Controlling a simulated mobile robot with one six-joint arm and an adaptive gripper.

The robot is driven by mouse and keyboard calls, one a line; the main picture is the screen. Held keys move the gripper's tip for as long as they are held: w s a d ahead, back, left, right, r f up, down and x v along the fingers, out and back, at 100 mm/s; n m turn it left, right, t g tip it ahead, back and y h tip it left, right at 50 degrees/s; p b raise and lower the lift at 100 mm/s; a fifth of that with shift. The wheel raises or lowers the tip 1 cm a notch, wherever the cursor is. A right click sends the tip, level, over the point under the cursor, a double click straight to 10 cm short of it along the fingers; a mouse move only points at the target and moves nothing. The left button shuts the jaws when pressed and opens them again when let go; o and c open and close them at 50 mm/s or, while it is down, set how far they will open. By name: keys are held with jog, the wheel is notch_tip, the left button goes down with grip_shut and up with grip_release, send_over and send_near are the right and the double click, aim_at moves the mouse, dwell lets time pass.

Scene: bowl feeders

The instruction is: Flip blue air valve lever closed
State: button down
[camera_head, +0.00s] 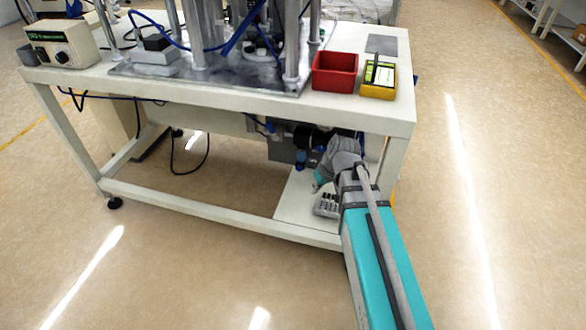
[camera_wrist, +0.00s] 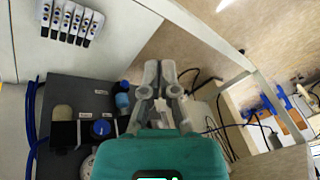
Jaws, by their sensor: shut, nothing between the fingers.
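Under the bench, a dark grey panel (camera_wrist: 75,92) carries the air unit, with a black regulator body (camera_wrist: 65,132) and a round blue knob (camera_wrist: 101,129). A small blue valve part (camera_wrist: 122,101), which looks like the air valve lever, sits at the panel's right edge. Whether its lever is open or closed cannot be told. My gripper (camera_wrist: 159,66) is shut and empty, just right of this blue part, with a small apparent gap. In the head view, blue parts (camera_head: 301,157) show left of my wrist; my fingers are hard to make out there.
The bench frame surrounds my arm, with the tabletop (camera_head: 230,98) above and a lower shelf (camera_head: 293,200) below. A white bench leg (camera_head: 394,160) stands right of my wrist. Several valve-like blocks (camera_wrist: 72,22) and loose cables (camera_wrist: 212,130) are nearby.

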jog(key=s+d+r+m+g+h+p, duration=0.1)
jog(key=s+d+r+m+h+p, duration=0.1)
jog(key=s+d, duration=0.5)
jog(key=shift+s+d+r+m+g+h+p, duration=0.25)
jog(key=shift+s+m+h+p, duration=0.35)
jog(key=shift+s+m+h, duration=0.4)
jog(key=shift+w, duration=0.25)
